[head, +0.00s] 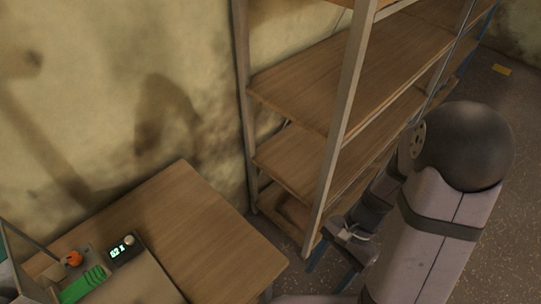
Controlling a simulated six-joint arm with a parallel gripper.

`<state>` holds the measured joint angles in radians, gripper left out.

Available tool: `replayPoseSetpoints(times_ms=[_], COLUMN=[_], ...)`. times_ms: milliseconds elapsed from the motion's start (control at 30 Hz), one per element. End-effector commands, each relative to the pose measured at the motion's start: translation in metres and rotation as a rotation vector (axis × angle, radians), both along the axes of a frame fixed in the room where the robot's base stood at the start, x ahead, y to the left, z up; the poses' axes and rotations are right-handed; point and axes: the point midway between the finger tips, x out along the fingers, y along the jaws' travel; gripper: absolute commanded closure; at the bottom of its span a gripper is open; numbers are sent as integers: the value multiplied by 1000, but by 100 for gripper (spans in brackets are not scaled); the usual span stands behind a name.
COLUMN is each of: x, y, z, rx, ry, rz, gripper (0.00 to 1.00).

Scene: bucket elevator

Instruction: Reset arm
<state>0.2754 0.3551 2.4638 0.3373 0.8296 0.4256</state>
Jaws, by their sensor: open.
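My arm comes in at the right of the head view, with a dark rounded joint and pale grey links. My gripper (326,276) hangs beside the near post of the shelf rack, over the floor to the right of the wooden table. Its two dark fingers point down and stand apart, with nothing seen between them. The lower part of the gripper is partly hidden by my arm.
A wooden shelf rack (340,82) with metal posts stands against the stained wall, close to my gripper. The wooden table (215,235) at the lower left bears a small device with a lit display (122,248), an orange object (73,258) and a green item (82,286). Speckled floor shows at right.

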Motion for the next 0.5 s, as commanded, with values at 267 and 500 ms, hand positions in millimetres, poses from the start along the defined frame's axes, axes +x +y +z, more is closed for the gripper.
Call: replayPoseSetpoints(times_ms=[267, 500], x=[35, 53], y=[-15, -17], z=[34, 55], rx=[-92, -143], ry=[-367, -512], rz=[634, 925], gripper=[41, 41])
